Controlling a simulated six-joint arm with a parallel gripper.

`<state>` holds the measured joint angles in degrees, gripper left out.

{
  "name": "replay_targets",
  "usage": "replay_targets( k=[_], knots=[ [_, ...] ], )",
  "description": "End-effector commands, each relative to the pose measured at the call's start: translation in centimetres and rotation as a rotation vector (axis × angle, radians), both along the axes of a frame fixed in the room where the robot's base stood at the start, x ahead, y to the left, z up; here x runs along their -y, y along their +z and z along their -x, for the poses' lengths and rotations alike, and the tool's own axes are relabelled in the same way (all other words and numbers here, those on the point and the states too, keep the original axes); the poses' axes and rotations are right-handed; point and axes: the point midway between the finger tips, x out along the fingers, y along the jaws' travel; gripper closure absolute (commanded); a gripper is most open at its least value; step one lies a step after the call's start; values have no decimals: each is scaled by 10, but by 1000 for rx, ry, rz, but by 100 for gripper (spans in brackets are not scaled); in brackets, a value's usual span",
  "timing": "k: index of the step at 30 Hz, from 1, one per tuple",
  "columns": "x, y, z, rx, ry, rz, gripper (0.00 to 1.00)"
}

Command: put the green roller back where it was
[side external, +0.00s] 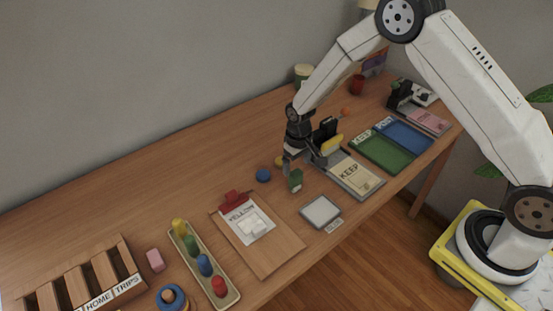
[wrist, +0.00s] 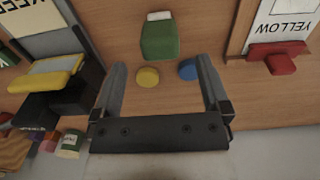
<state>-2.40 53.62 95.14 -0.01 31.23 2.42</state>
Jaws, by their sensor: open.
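A short green block-like piece (side external: 295,181) with a pale end stands on the table just in front of my gripper (side external: 301,163); it may be the green roller. In the wrist view this green piece (wrist: 159,41) lies beyond the fingertips, roughly centred between them, not held. My gripper (wrist: 162,72) is open and empty, pointing down. A long tray (side external: 232,299) holds upright yellow, green, blue and red pegs; its green peg (side external: 190,243) sits second from the far end. I cannot tell which green thing is the roller.
A yellow disc (wrist: 148,77) and a blue disc (wrist: 188,69) lie close by the fingers. A KEEP board (side external: 366,187) stands right of the gripper, a grey square pad (side external: 320,211) in front, a YELLOW clipboard (side external: 277,257) to the left.

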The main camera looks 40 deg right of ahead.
Motion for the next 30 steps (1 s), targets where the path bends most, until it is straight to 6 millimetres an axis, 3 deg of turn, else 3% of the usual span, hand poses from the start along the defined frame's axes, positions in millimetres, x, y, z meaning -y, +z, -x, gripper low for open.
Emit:
replay_targets(
  k=[6, 12, 30],
  knots=[
    [0, 28, 0, 2, 0, 0, 4],
    [0, 42, 0, 1, 0, 0, 4],
    [0, 45, 0, 0, 0, 0, 4]
  ],
)
